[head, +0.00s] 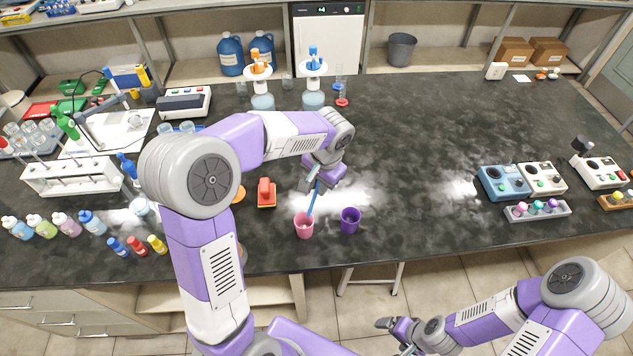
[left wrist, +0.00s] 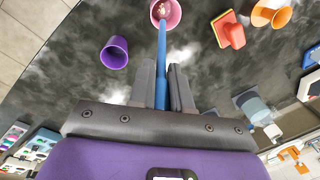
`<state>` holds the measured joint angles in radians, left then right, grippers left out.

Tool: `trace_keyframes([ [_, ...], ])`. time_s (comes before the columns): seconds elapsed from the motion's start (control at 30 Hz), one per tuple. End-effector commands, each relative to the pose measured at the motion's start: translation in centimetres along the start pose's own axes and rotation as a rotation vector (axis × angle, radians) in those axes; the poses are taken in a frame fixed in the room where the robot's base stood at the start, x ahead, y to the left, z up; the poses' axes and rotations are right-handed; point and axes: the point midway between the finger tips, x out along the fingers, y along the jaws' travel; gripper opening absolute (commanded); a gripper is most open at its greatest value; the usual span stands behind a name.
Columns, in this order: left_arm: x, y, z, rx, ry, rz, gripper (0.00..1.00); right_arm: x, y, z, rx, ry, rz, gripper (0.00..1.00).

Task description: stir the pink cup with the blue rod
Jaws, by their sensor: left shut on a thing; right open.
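The pink cup (head: 304,228) stands upright near the front edge of the bench. My left gripper (head: 314,180) is above and slightly behind it, shut on the upper part of the blue rod (head: 312,203). The rod slants down and its lower end reaches into the cup's mouth. In the left wrist view the blue rod (left wrist: 162,60) runs from between the fingers (left wrist: 162,85) to the pink cup (left wrist: 168,12), where something small and brownish shows inside. My right gripper (head: 395,328) is open and empty, low in front of the bench.
A purple cup (head: 350,220) stands just right of the pink cup. A red-orange block with a handle (head: 266,194) lies to the left. Small bottles (head: 137,246) and a white tube rack (head: 75,177) are further left. The bench right of the purple cup is clear up to the blue device (head: 503,183).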

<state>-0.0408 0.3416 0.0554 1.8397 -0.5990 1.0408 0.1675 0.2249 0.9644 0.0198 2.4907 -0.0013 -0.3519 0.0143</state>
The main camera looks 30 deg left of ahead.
Motion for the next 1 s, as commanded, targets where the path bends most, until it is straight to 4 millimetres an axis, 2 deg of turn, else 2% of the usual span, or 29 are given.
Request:
trace_keyframes([
  [1.0,8.2,0.2,1.1,0.000,-0.001,0.000,0.00,6.1,2.3,-0.3,0.000,0.000,0.000,0.90],
])
